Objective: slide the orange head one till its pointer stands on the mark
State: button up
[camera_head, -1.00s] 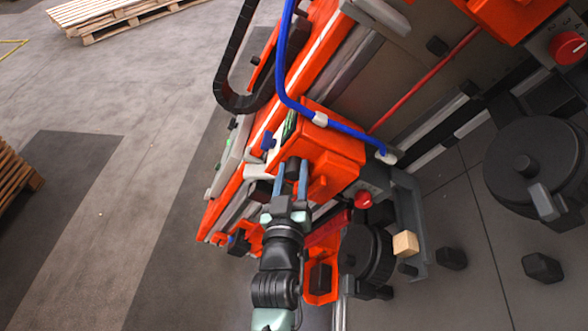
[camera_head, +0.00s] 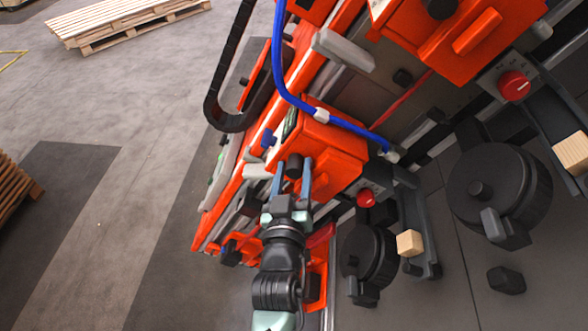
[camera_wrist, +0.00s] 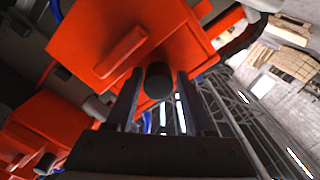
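The orange head (camera_head: 335,152) sits on the orange rail (camera_head: 300,75) in the middle of the head view. A black round knob (camera_head: 294,165) stands out from it. In the wrist view the head (camera_wrist: 120,45) fills the upper middle, with a raised orange bar and the black knob (camera_wrist: 158,80). My gripper (camera_head: 292,178) is at the head, its two fingers on either side of the knob. In the wrist view the fingers (camera_wrist: 159,88) show gaps to the knob, so they look open around it. I cannot make out the pointer or the mark.
A second orange head (camera_head: 470,42) is at upper right. A blue hose (camera_head: 283,70) and black cable chain (camera_head: 222,110) run above. Red dials (camera_head: 514,86), black round housings (camera_head: 500,190) and a wooden block (camera_head: 410,243) lie right. Open floor is left, with pallets (camera_head: 130,22).

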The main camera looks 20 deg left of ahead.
jog(key=shift+s, duration=0.1)
jog(key=shift+s+f, duration=0.15)
jog(key=shift+s, duration=0.1)
jog(key=b+v, duration=0.2)
jog(key=v, duration=1)
jog(key=shift+s+d, duration=0.15)
jog(key=shift+s, duration=0.05)
